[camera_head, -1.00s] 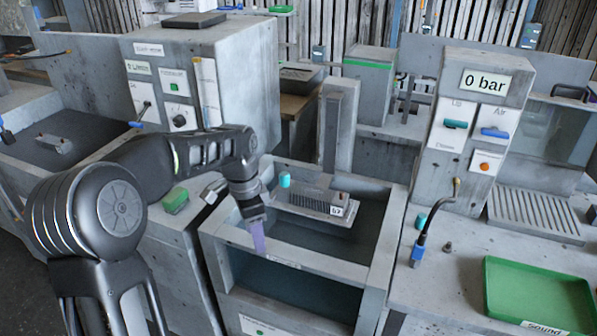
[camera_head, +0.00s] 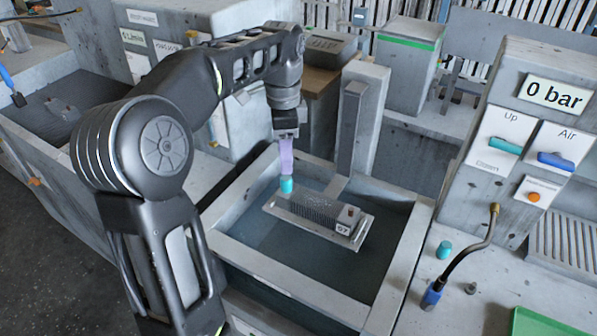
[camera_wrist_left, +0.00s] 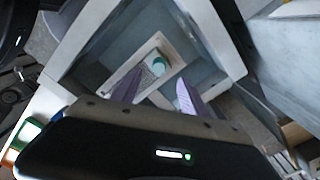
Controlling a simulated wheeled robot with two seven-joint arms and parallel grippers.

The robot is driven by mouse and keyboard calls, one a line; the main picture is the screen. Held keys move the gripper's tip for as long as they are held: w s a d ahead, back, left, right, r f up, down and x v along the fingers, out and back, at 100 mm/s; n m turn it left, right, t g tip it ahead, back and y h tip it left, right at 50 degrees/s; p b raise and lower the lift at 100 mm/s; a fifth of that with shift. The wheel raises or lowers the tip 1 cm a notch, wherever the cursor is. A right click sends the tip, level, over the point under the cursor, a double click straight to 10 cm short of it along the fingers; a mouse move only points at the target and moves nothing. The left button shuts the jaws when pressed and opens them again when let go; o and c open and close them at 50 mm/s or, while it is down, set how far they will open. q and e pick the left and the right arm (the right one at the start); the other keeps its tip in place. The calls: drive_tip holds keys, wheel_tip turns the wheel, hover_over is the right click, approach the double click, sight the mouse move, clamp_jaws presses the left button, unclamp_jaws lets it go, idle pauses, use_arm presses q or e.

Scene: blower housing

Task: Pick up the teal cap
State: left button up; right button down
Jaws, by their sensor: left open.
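A teal cap (camera_head: 287,185) stands at the left end of the grey finned housing (camera_head: 320,212) marked 57, inside the tank. In the left wrist view the teal cap (camera_wrist_left: 157,63) shows just beyond the fingertips, roughly between them. My left gripper (camera_head: 287,174) points down with purple fingers directly over this cap, hiding its top in the head view. Its two fingers (camera_wrist_left: 160,78) are apart, with nothing held between them. Whether they touch the cap I cannot tell. A second teal cap (camera_head: 444,250) stands on the bench at the right. My right gripper is out of view.
Concrete walls of the tank (camera_head: 402,258) surround the housing, and a grey post (camera_head: 362,125) rises behind it. A bent hose with a blue fitting (camera_head: 433,294) stands on the right bench. A control panel (camera_head: 540,130) reads 0 bar.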

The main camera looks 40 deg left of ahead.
sight(285, 178)
use_arm(q)
drive_tip(key=shift+f+b, duration=0.3)
drive_tip(key=shift+f, duration=1)
drive_tip(key=shift+f, duration=0.1)
wheel_tip(285, 178, down, 5)
drive_tip(key=shift+s+f+p, duration=0.1)
drive_tip(key=shift+p, duration=0.5)
drive_tip(key=shift+c, duration=0.4)
clamp_jaws()
